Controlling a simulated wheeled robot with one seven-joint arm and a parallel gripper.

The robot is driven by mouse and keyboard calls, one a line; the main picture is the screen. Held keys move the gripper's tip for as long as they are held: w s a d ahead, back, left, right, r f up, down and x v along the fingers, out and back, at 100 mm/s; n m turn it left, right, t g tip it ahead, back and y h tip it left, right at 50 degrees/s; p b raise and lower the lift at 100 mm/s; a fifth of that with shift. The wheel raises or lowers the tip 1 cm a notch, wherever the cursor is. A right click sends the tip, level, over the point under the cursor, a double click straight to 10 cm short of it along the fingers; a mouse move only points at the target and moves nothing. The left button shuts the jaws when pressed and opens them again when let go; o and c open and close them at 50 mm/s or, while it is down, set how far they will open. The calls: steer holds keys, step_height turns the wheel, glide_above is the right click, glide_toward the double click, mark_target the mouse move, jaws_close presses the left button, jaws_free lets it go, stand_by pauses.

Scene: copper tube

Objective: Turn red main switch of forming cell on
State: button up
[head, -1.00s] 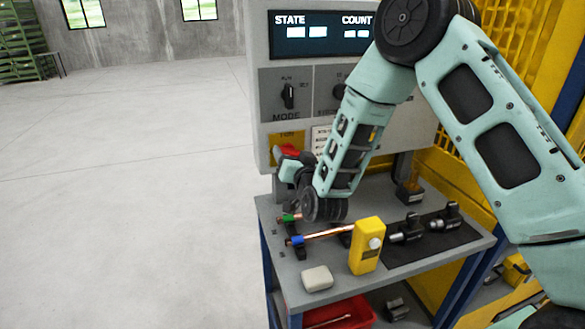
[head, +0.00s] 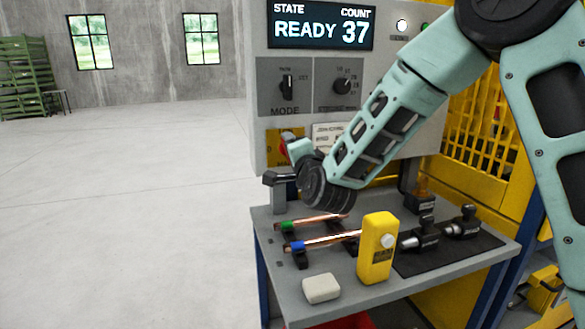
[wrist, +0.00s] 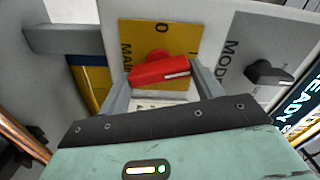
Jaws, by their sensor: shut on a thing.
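The red main switch (wrist: 150,73) sits on a yellow plate (wrist: 138,32) marked 0 and MAIN. In the wrist view its handle lies across the picture, with its white mark at the right end, toward the side of the display. My gripper (wrist: 162,77) has one finger on each side of the handle and is shut on it. In the head view the red switch (head: 283,150) shows only as a small part behind my gripper (head: 290,158). The cell's display (head: 321,26) reads STATE READY and COUNT 37.
Black MODE knob (head: 287,86) and another knob (head: 342,86) are on the panel. Below, a grey table (head: 345,295) holds copper tubes (head: 325,241), a yellow box (head: 377,250), a white block (head: 321,288) and black fittings (head: 462,224). The floor at left is clear.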

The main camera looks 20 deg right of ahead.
steer(key=shift+d+f+m+b, duration=0.1)
steer(key=shift+f+m+b, duration=0.05)
steer(key=shift+m+b, duration=1.4)
steer(key=shift+m, duration=0.25)
steer(key=o, duration=1)
steer(key=shift+s, duration=0.1)
steer(key=shift+s+b, duration=4)
steer(key=shift+s, duration=4.6)
